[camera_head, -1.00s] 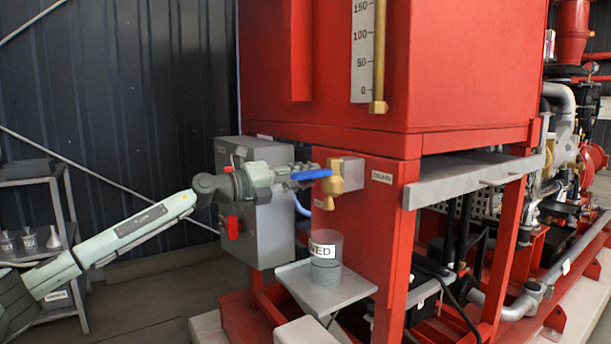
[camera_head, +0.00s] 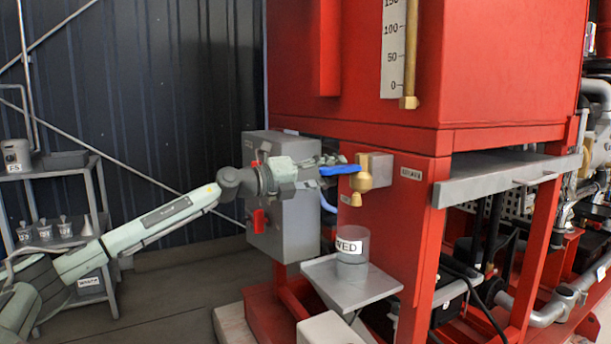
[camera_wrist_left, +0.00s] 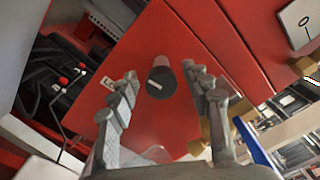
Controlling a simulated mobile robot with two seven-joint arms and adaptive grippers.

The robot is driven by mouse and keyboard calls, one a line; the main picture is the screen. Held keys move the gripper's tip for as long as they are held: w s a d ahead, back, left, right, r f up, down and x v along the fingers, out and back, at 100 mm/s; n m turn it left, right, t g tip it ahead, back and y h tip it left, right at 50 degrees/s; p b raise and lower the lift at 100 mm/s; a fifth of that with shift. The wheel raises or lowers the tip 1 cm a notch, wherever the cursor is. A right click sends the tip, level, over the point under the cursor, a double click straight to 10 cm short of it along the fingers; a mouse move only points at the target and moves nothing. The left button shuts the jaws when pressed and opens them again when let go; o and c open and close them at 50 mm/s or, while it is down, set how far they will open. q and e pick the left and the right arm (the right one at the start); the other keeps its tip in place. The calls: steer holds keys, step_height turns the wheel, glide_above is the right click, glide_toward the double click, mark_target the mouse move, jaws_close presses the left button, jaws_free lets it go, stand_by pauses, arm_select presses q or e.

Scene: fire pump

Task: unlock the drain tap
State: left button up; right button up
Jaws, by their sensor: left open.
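The drain tap is a brass body (camera_head: 364,181) on the front of the red frame, with a blue lever (camera_head: 340,170) sticking out to its left. In the head view my left gripper (camera_head: 328,161) is beside the lever, its fingers overlapping it from behind and above. There the blue lever (camera_wrist_left: 252,143) shows outside the right-hand finger, and brass (camera_wrist_left: 213,132) shows behind that finger. Contact with the lever cannot be told. My right gripper is not in view.
A labelled clear cup (camera_head: 351,244) stands below the tap on a small grey shelf (camera_head: 375,285). A grey box (camera_head: 285,227) with a red switch is left of the tap. A grey rack (camera_head: 97,195) with small containers stands far left. A dark cylinder (camera_wrist_left: 161,77) shows in the wrist view.

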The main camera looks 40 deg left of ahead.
arm_select(q)
steer(key=v, duration=1.1)
stand_by(0.4)
stand_by(0.4)
